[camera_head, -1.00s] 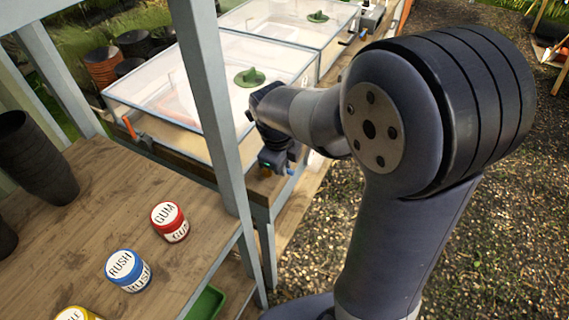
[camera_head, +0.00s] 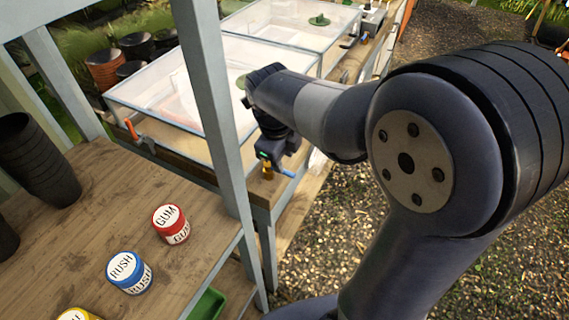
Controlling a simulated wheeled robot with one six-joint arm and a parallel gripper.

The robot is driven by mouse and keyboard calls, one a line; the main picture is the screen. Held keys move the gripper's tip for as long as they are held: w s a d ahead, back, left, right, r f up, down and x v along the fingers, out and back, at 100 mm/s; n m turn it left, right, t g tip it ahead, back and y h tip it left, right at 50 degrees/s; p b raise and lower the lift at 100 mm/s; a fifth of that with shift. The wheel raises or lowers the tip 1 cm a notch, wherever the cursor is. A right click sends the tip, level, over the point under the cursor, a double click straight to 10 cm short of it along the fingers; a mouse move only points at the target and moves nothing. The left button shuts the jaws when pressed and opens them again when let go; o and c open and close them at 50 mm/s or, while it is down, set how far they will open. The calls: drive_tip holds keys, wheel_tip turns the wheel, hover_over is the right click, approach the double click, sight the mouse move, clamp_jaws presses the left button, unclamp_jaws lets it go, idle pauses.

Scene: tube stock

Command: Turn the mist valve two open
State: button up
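My gripper (camera_head: 277,156) points down at the near right corner of the nearer glass-topped frame (camera_head: 190,112). A small brass-coloured valve body (camera_head: 267,173) shows just below it, with a blue lever (camera_head: 287,173) sticking out to the right. My gripper is right above or beside this valve; I cannot tell whether it touches the lever. Its fingers are too small and hidden to show open or shut. A farther valve with a blue lever (camera_head: 346,44) sits by the second glass frame (camera_head: 296,22). No readable label shows which valve is number two.
An orange lever (camera_head: 131,130) is at the nearer frame's left corner. A grey post (camera_head: 214,110) rises before the frames. The wooden bench (camera_head: 75,245) holds a red jar (camera_head: 170,224), a blue jar (camera_head: 128,272) and black pots (camera_head: 38,160). Gravel (camera_head: 345,215) lies open to the right.

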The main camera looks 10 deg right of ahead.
sight(286, 171)
drive_tip(key=r, duration=0.4)
drive_tip(key=s+r, duration=0.1)
drive_tip(key=shift+a+r, duration=0.35)
drive_tip(key=shift+r, duration=0.05)
drive_tip(key=f, duration=0.3)
drive_tip(key=w+d+f, duration=0.1)
drive_tip(key=f, duration=0.6)
drive_tip(key=shift+w+d+f, duration=0.2)
drive_tip(key=shift+w+f, duration=0.1)
drive_tip(key=shift+w, duration=0.05)
